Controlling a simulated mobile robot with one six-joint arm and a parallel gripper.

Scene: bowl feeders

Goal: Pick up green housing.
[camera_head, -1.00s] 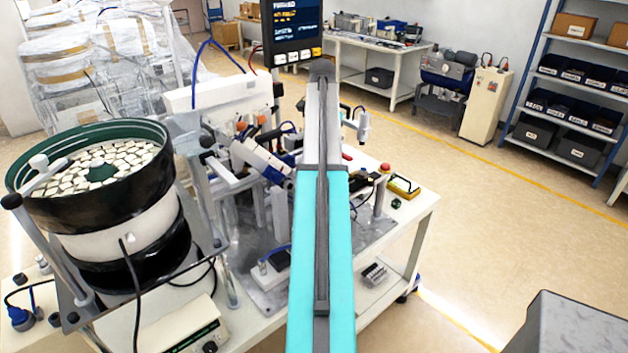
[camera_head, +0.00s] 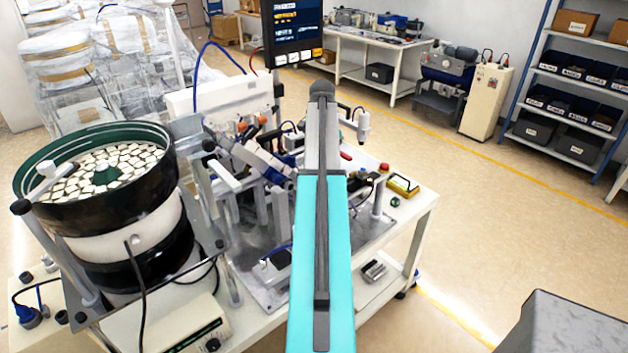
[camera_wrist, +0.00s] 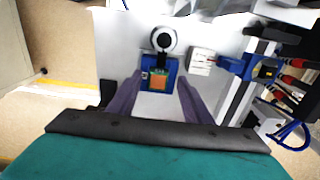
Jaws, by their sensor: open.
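My gripper (camera_wrist: 157,98) is open in the wrist view, with its two purple fingers apart. Ahead of and between the fingertips is a blue holder (camera_wrist: 146,66) with a small green and orange square part (camera_wrist: 158,80) in it; this looks like the green housing, but I cannot be sure. Nothing is held. In the head view a small dark green piece (camera_head: 395,202) lies on the table's right side, near a yellow-edged device (camera_head: 403,186). My arm hides my gripper in the head view.
A bowl feeder (camera_head: 150,215) full of pale parts stands at left. A round white and black fitting (camera_wrist: 164,40) stands just beyond the blue holder. A white block (camera_wrist: 201,57) and rails with cables (camera_wrist: 265,70) crowd the right. Open floor lies right of the table (camera_head: 425,225).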

